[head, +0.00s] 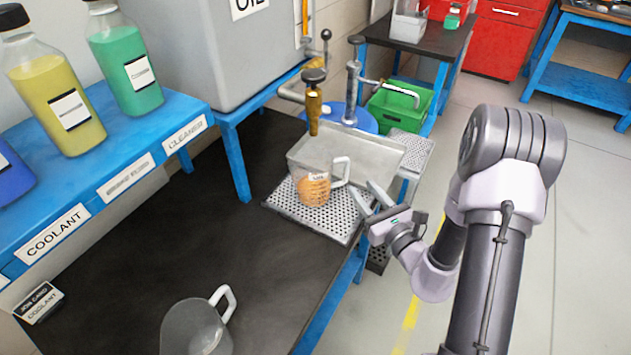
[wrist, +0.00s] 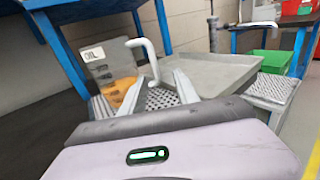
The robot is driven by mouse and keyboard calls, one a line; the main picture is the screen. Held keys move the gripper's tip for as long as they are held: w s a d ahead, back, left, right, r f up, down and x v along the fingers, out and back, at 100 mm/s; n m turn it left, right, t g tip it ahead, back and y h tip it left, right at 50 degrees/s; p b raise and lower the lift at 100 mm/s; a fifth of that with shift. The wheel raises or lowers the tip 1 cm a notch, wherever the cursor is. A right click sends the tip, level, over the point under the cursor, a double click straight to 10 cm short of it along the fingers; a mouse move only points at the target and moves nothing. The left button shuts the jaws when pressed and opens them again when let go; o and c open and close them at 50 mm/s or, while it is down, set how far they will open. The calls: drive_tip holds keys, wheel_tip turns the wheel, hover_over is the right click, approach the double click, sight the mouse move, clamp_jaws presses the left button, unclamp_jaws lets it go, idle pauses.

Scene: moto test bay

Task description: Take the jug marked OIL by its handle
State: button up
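The jug marked OIL (head: 313,188) is clear, with amber liquid in its lower part and a white handle (head: 342,170) facing right, toward my gripper. It stands upright on a perforated metal plate (head: 290,217) at the bench edge. In the wrist view the jug (wrist: 108,73) is ahead and left of centre, and its handle (wrist: 147,52) rises beyond the fingertips. My gripper (head: 370,198) is open and empty, just right of the jug and a little below the handle. In the wrist view the two fingers (wrist: 172,75) stand apart with nothing between them.
A grey tray (head: 390,152) lies behind the jug, with a brass tap (head: 313,105) above. An empty clear jug (head: 195,330) stands at the front of the black bench (head: 170,245). A green bin (head: 400,105) is behind. Bottles line the blue shelf (head: 160,115) at left.

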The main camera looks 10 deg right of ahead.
sight(347, 174)
drive_tip(key=x, duration=0.2)
drive_tip(key=b+x, duration=0.1)
drive_tip(key=x, duration=0.4)
drive_tip(key=shift+w+a+f, duration=0.1)
drive_tip(key=shift+w+a, duration=0.05)
drive_tip(key=shift+a, duration=0.35)
clamp_jaws()
idle(0.7)
